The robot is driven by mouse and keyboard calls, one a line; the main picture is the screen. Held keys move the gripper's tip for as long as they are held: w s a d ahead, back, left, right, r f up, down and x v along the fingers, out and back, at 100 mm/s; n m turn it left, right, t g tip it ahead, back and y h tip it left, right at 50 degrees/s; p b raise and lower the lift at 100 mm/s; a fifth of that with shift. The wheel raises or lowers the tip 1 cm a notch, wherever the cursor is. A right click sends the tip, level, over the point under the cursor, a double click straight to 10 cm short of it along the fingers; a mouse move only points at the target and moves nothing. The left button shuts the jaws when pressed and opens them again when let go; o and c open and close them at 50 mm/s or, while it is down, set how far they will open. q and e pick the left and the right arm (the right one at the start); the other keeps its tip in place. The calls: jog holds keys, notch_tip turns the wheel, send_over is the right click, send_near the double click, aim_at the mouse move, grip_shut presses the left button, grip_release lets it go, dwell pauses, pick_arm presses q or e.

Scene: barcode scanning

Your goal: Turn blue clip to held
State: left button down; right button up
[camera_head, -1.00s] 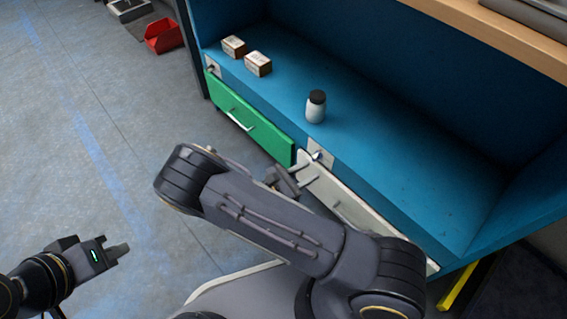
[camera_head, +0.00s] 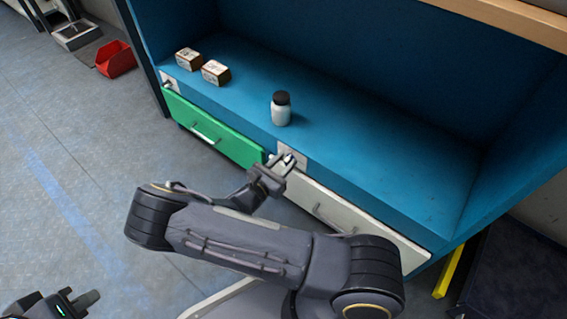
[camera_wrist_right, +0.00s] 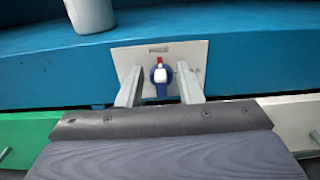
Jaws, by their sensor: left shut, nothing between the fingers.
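The blue clip (camera_wrist_right: 160,76) is a small round knob with a white middle and a red tip on top. It sits on a pale plate (camera_wrist_right: 190,50) on the front edge of the blue shelf. My right gripper (camera_head: 283,163) is at this plate, between the green and white drawers. In the right wrist view its two fingers (camera_wrist_right: 160,82) stand apart, one on each side of the clip, with gaps visible. My left gripper (camera_head: 88,302) is shut and empty at the lower left, over the floor, far from the clip.
A white bottle with a dark cap (camera_head: 281,109) stands on the shelf just behind the plate. Two small boxes (camera_head: 215,72) (camera_head: 188,59) stand further left. Below are a green drawer (camera_head: 215,130) and a white drawer (camera_head: 350,213). A red bin (camera_head: 115,60) lies on the floor.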

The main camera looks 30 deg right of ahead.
jog(key=c, duration=0.7)
jog(key=shift+m, duration=0.3)
jog(key=m+p, duration=0.1)
jog(key=m, duration=0.1)
jog(key=shift+s+m, duration=0.15)
jog(key=shift+m, duration=0.15)
jog(key=m, duration=0.3)
jog(key=shift+s+d+m+p, duration=0.1)
jog(key=shift+s+m+p, duration=0.05)
jog(key=shift+m+p, duration=0.15)
jog(key=m, duration=0.7)
jog(key=f+m, duration=0.1)
jog(key=m, duration=0.3)
jog(key=shift+s+d+f+p, duration=0.1)
jog(key=shift+s+p, duration=0.15)
jog(key=shift+p, duration=0.15)
